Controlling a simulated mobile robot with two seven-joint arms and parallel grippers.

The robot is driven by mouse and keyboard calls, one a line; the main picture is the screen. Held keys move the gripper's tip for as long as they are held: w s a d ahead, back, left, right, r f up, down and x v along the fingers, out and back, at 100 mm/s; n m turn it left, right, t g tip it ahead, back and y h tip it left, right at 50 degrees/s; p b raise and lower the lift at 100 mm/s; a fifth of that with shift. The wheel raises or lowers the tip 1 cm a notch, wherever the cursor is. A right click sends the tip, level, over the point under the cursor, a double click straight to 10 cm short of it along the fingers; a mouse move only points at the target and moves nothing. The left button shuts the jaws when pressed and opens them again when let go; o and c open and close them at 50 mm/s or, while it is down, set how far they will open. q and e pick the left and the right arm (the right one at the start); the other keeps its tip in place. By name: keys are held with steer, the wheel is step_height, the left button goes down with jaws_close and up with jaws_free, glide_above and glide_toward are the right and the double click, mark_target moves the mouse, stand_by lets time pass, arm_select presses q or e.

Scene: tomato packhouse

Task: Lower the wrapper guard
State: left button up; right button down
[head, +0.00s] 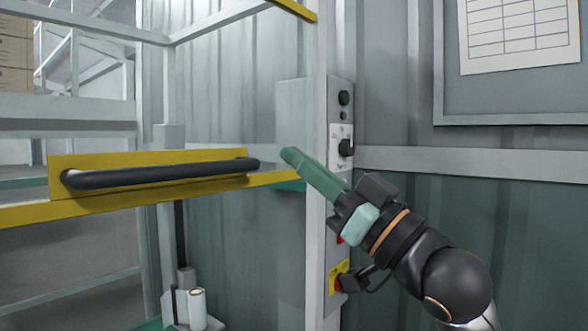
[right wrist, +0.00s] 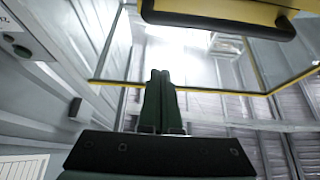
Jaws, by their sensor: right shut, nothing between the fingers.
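The wrapper guard is a frame with a yellow lower bar (head: 28,214) and a black handle (head: 160,174) on a yellow plate, at the left of the head view. The handle also shows at the top of the right wrist view (right wrist: 218,22). My right gripper (head: 288,155) has green fingers, shut and empty. Its tips are just right of the handle's right end in the head view, and I see no contact. In the right wrist view the shut fingers (right wrist: 160,75) point up toward the handle, with a gap between. My left gripper is not in view.
A white roll (head: 197,308) stands below. A paper chart (head: 520,35) hangs on the wall.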

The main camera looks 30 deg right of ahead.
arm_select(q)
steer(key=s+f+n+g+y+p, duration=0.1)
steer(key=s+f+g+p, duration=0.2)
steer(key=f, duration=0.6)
arm_select(e)
steer(key=b+x, duration=0.1)
steer(key=x, duration=0.7)
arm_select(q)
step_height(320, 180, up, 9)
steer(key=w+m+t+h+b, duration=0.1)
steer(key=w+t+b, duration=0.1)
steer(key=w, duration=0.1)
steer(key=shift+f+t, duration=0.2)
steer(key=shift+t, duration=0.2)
arm_select(e)
steer(key=shift+w+a+f, duration=0.1)
steer(key=shift+w+f, duration=0.1)
steer(key=shift+f, duration=0.75)
steer(key=shift+w+a+f, duration=0.1)
steer(key=shift+w+f, duration=0.15)
steer(key=shift+f, duration=0.75)
